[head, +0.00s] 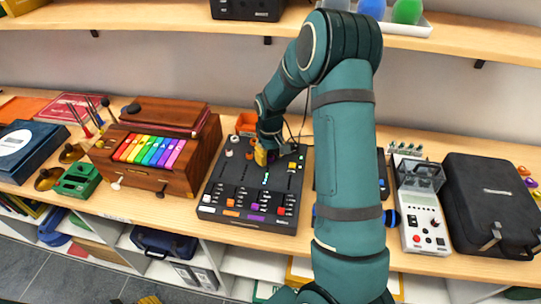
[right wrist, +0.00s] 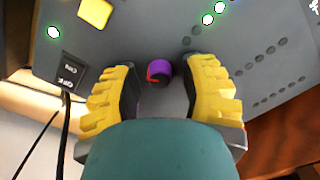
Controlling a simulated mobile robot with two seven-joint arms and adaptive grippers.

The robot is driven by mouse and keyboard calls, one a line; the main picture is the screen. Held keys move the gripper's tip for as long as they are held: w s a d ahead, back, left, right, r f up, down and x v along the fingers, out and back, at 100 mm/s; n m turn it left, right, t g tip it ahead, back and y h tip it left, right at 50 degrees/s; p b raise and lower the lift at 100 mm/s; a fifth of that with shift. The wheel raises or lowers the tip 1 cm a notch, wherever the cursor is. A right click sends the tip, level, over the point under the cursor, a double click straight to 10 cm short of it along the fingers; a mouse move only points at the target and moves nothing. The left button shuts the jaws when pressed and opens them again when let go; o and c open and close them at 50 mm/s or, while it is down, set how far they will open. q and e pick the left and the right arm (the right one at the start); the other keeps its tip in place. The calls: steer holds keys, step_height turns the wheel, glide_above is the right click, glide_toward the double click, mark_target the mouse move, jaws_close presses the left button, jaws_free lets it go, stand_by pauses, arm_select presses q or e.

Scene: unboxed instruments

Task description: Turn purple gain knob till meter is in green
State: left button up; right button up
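The dark mixer panel (head: 238,192) lies on the wooden counter, with sliders and coloured caps along its front. My right gripper (head: 264,156) reaches down over its upper part; my arm hides some of its right side. In the right wrist view, the purple knob (right wrist: 158,72) with a red pointer mark sits between the two yellow fingers of my right gripper (right wrist: 160,85). The fingers are open, with a gap on each side of the knob. Green meter lights (head: 266,178) glow on the panel; lit green dots (right wrist: 208,19) also show in the wrist view. The knob is hidden in the head view.
A wooden box with rainbow keys (head: 150,151) stands left of the panel. A white instrument (head: 424,222) and a black case (head: 490,205) stand to the right. A shelf (head: 470,38) runs above. A yellow piece (head: 148,300), perhaps my left gripper, shows at the bottom edge.

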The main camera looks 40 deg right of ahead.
mark_target(271, 156)
stand_by(0.3)
step_height(271, 156, up, 12)
stand_by(0.5)
stand_by(0.5)
